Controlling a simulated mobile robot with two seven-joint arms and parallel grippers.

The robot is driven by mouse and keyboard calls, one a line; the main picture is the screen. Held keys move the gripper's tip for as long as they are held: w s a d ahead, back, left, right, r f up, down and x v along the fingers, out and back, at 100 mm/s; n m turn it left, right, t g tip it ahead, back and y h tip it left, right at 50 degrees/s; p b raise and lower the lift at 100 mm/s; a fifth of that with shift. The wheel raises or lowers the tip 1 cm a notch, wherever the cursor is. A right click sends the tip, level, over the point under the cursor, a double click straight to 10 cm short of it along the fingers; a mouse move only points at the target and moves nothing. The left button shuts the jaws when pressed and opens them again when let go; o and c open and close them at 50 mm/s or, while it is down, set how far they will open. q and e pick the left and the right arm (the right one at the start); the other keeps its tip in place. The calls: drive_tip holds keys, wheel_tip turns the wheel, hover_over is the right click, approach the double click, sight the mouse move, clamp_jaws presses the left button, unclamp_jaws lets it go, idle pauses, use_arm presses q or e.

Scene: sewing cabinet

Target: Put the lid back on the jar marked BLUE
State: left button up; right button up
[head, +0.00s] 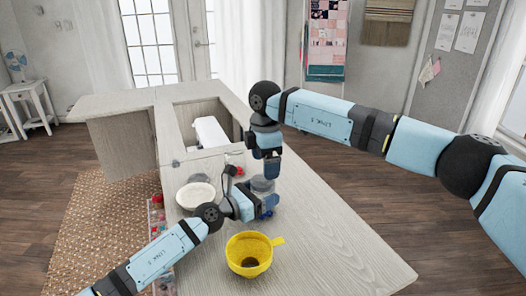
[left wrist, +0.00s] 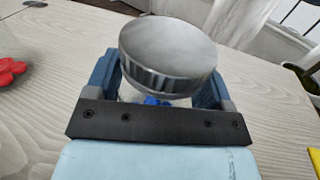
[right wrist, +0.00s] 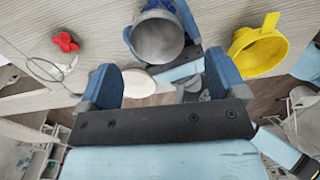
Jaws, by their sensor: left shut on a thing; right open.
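My left gripper (head: 262,206) is shut on a clear jar with blue pieces (left wrist: 152,101) inside. A ridged grey metal lid (left wrist: 168,52) is over the jar's mouth; it also shows in the head view (head: 262,184) and the right wrist view (right wrist: 158,42). I cannot tell whether it is fully seated. No marking on the jar is readable. My right gripper (head: 271,166) is open and empty, just above and behind the lid, apart from it. In the right wrist view the lid is beyond the open fingers.
A white bowl (head: 196,194) is left of the jar. Red pieces (right wrist: 65,42) lie behind it, seemingly in a clear jar. The right part of the top (head: 335,235) is clear.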

drive_tip(key=n, duration=0.6)
drive_tip(key=shift+r+n, duration=0.2)
drive_tip(key=shift+n, duration=0.2)
drive_tip(key=n, duration=0.6)
drive_tip(key=shift+r+n, duration=0.2)
drive_tip(key=shift+n, duration=0.1)
drive_tip(key=n, duration=0.6)
drive_tip(key=shift+w+a+r, duration=0.1)
drive_tip(key=shift+r, duration=0.1)
drive_tip(key=n, duration=0.4)
drive_tip(key=shift+r+n, duration=0.15)
drive_tip(key=shift+n, duration=0.15)
drive_tip(key=n, duration=0.4)
drive_tip(key=shift+r, duration=0.1)
drive_tip(key=n, duration=0.7)
drive_tip(key=shift+a+r, duration=0.1)
drive_tip(key=shift+r, duration=0.1)
drive_tip(key=n, duration=0.6)
drive_tip(key=shift+r, duration=0.2)
drive_tip(key=n, duration=0.4)
drive_tip(key=shift+r+n, duration=0.15)
drive_tip(key=shift+n, duration=0.25)
